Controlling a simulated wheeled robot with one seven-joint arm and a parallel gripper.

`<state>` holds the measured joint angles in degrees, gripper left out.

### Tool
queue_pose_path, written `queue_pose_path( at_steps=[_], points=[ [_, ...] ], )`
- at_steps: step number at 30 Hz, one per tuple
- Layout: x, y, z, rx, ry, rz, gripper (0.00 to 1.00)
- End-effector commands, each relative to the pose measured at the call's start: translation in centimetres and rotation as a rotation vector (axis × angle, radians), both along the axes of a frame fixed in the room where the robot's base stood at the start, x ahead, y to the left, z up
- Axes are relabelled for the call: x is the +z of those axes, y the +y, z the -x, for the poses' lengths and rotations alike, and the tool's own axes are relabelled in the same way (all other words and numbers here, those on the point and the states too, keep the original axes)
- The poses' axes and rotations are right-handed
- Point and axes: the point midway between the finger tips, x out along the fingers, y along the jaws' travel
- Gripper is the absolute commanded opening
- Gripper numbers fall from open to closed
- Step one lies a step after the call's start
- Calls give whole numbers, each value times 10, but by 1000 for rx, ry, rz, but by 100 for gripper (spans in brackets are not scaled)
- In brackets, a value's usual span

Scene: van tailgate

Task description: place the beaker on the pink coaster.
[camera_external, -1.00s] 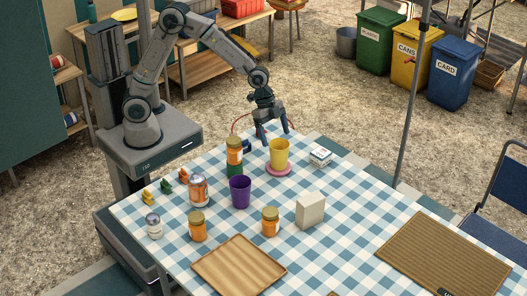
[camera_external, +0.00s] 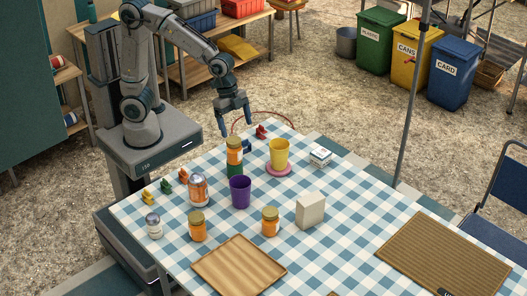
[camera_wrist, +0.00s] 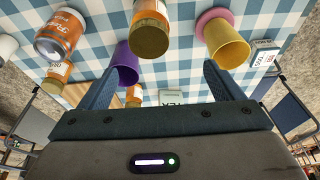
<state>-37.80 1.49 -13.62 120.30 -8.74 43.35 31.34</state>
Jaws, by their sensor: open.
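A yellow beaker (camera_external: 279,153) stands upright on the pink coaster (camera_external: 279,170), near the back of the checked table. In the wrist view the yellow beaker (camera_wrist: 224,45) is at the upper right, with the pink coaster (camera_wrist: 203,22) under its base. My gripper (camera_external: 236,128) is open and empty, raised beyond the table's back left edge, apart from the beaker and to its left. Its two fingers (camera_wrist: 163,78) show in the wrist view with nothing held between them. A purple cup (camera_external: 240,191) stands separately, nearer the table's middle.
A tall orange jar (camera_external: 234,150) stands just left of the coaster. A small white box (camera_external: 320,157) is to its right. A can (camera_external: 198,190), more jars, a cream carton (camera_external: 310,210) and a wooden tray (camera_external: 239,268) stand further forward. The right middle of the table is clear.

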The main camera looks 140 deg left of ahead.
Motion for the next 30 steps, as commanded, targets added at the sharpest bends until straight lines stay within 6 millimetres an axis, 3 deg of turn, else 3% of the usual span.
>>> queue_pose_path(
  at_steps=[1, 6, 12, 18, 30],
  points=[
    [5, -25, 12, -12, 13, -8, 87],
    [12, -85, 60, -1, 48, -15, 87],
    [11, -130, 117, 12, 71, -9, 87],
    [5, -147, 151, 23, 85, 0, 87],
    [4, -149, 156, 28, 88, 3, 87]
  ],
)
